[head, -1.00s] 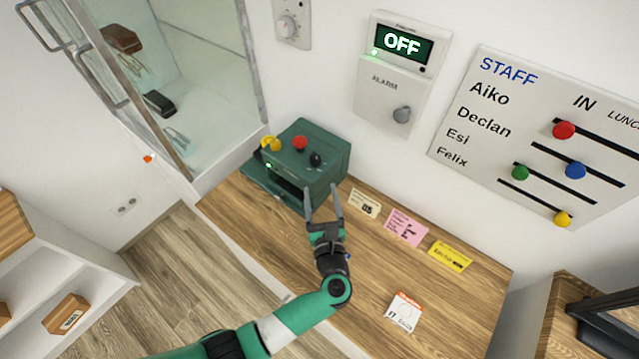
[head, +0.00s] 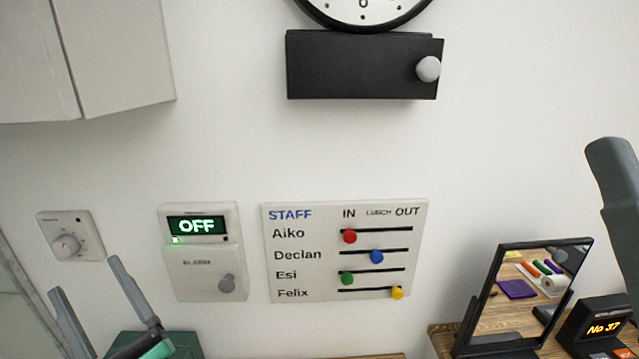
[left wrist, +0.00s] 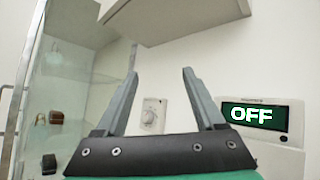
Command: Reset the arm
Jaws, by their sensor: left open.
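My left gripper (head: 85,277) is at the lower left of the head view, its two grey fingers apart and pointing up, with nothing between them. It hangs in front of the white wall, left of the alarm box (head: 193,284), over or near the green machine (head: 190,346), whose top just shows. In the left wrist view the open gripper (left wrist: 160,74) frames bare wall and a dial plate (left wrist: 152,116). The alarm display (left wrist: 252,116) there reads OFF.
A staff board (head: 340,290) with coloured sliders hangs mid-wall. A black box (head: 350,68) with a grey knob sits below a clock (head: 365,12). A mirror (head: 488,322) and a "No 37" display (head: 605,328) stand at lower right. A glass cabinet (left wrist: 85,75) stands left.

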